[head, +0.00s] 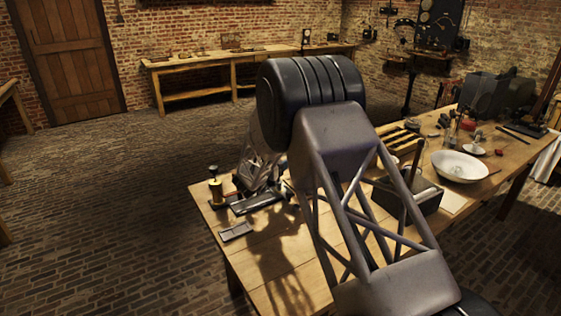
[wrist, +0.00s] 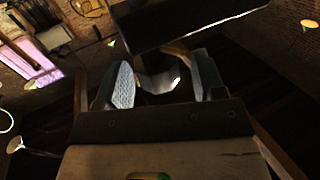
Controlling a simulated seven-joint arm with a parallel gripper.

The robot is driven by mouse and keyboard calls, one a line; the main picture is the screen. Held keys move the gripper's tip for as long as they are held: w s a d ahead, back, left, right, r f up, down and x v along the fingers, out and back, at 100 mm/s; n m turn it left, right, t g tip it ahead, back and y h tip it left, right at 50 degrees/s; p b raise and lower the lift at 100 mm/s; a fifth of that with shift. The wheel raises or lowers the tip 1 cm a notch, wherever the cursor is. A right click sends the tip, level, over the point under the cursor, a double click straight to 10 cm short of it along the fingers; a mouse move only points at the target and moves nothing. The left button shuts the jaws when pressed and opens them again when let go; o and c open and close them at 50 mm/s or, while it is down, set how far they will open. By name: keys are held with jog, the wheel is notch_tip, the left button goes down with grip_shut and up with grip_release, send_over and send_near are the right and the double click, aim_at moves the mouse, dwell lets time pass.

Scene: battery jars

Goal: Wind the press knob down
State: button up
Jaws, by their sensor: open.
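In the head view my arm crosses the middle, and my gripper (head: 262,180) is low over the left end of the wooden bench. In the wrist view my gripper (wrist: 165,82) is open, with one pale ridged pad on each side. A dark rounded thing (wrist: 160,84) with a bright glint shows between the pads; I cannot tell whether it is the press knob or whether the pads touch it. A dark block (wrist: 195,22) lies across the top of that view. In the head view the press is not clearly made out; my arm hides part of that area.
A small brass-coloured post with a black top (head: 215,188) stands at the bench's left end. A flat grey plate (head: 236,232) lies in front of it. A dark box (head: 408,193) and a white bowl (head: 460,166) are farther right.

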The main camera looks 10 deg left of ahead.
jog(key=shift+v, duration=2.9)
jog(key=shift+r, duration=0.1)
